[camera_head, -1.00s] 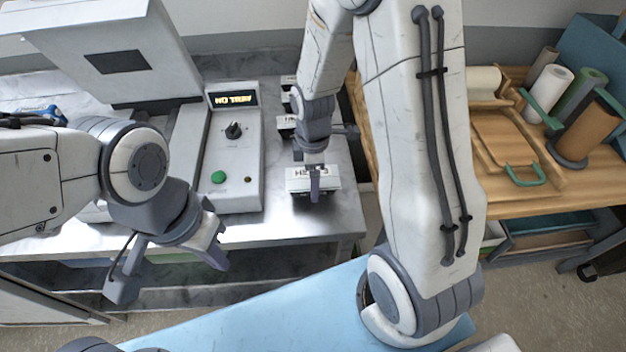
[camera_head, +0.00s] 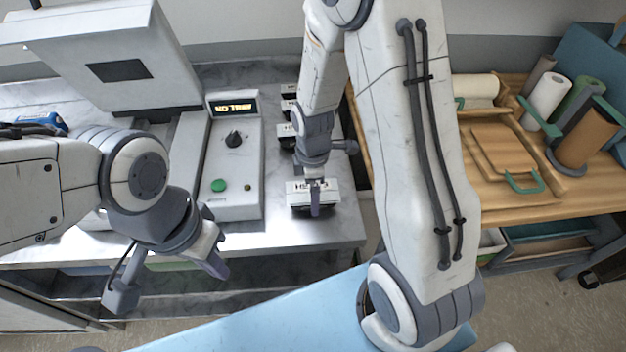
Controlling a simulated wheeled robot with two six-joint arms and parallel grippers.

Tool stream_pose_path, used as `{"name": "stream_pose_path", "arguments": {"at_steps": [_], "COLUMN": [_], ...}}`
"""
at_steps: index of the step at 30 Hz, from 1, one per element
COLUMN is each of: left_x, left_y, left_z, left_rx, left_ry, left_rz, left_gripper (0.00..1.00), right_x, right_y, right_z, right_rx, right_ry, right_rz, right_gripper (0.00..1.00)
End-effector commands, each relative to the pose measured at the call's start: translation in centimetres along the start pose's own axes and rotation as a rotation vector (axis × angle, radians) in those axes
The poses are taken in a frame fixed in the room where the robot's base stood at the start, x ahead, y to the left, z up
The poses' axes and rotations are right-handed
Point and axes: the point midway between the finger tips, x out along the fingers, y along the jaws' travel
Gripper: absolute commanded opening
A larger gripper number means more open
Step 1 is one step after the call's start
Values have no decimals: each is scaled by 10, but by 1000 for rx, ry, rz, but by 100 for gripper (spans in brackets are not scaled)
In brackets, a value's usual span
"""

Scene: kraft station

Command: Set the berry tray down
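I cannot make out a berry tray with berries in this view. My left gripper (camera_head: 166,276) is open and empty, its two fingers spread wide over the gap in front of the metal bench. My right gripper (camera_head: 315,204) points down at a black block with a white lettered top (camera_head: 328,190) near the bench's front right. A finger covers part of the lettering. I cannot tell whether the fingers grip the block. The grey control box (camera_head: 233,180) has a knob, a green button and a lit display (camera_head: 232,106) with blurred text.
Several similar blocks (camera_head: 287,131) stand in a row behind, partly hidden by my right arm. A large white machine (camera_head: 118,70) stands at the back left. The wooden table (camera_head: 540,205) at right holds paper rolls and a board. Bare metal bench (camera_head: 285,236) lies in front.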

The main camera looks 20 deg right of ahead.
Motion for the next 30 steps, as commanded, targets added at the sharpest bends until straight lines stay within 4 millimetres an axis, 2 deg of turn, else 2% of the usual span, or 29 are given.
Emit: {"name": "stream_pose_path", "arguments": {"at_steps": [5, 15, 22, 26, 30], "left_x": [0, 0, 0, 0, 0], "left_y": [0, 0, 0, 0, 0], "left_z": [0, 0, 0, 0, 0], "left_rx": [0, 0, 0, 0, 0], "left_ry": [0, 0, 0, 0, 0], "left_rz": [0, 0, 0, 0, 0], "left_gripper": [0, 0, 0, 0, 0], "right_x": [-29, -99, -121, -134, -151], "right_y": [2, 2, -3, -32, -95], "right_z": [-1, 0, -4, -28, -61], "right_rx": [0, 0, 7, 88, 264], "right_ry": [2, 2, 3, 16, 44], "right_rz": [7, 7, 5, 8, 4], "right_gripper": [100, 100, 100, 100, 100]}}
